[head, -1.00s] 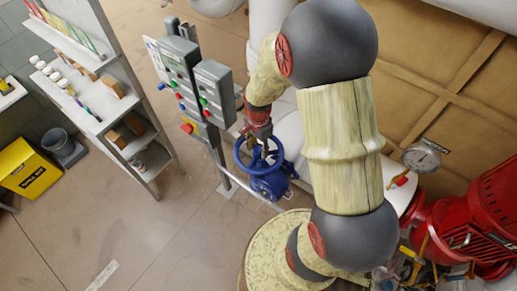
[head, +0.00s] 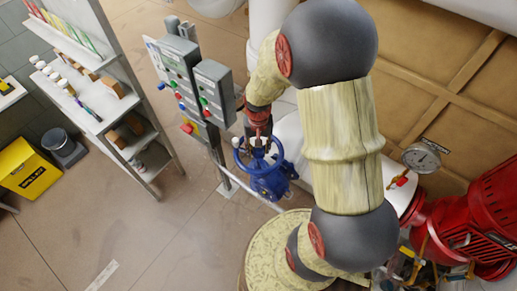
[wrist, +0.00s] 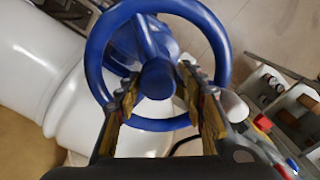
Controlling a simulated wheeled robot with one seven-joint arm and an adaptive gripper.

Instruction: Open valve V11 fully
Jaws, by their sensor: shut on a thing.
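The valve has a blue handwheel (head: 240,162) on a blue body (head: 270,184), low beside the white pipe. In the wrist view the wheel's rim (wrist: 95,62) and round hub (wrist: 157,79) face me. My gripper (head: 258,148) reaches down to the wheel from above. In the wrist view my gripper (wrist: 158,80) has one finger on each side of the hub, shut on the handwheel within its rim. The exact finger contact is hard to see. No valve tag is readable.
Grey control boxes (head: 213,92) on a post stand close left of the wheel. A shelf unit (head: 92,112) stands further left. A gauge (head: 421,157) and red pump (head: 485,220) are at the right. The floor (head: 150,230) at front left is clear.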

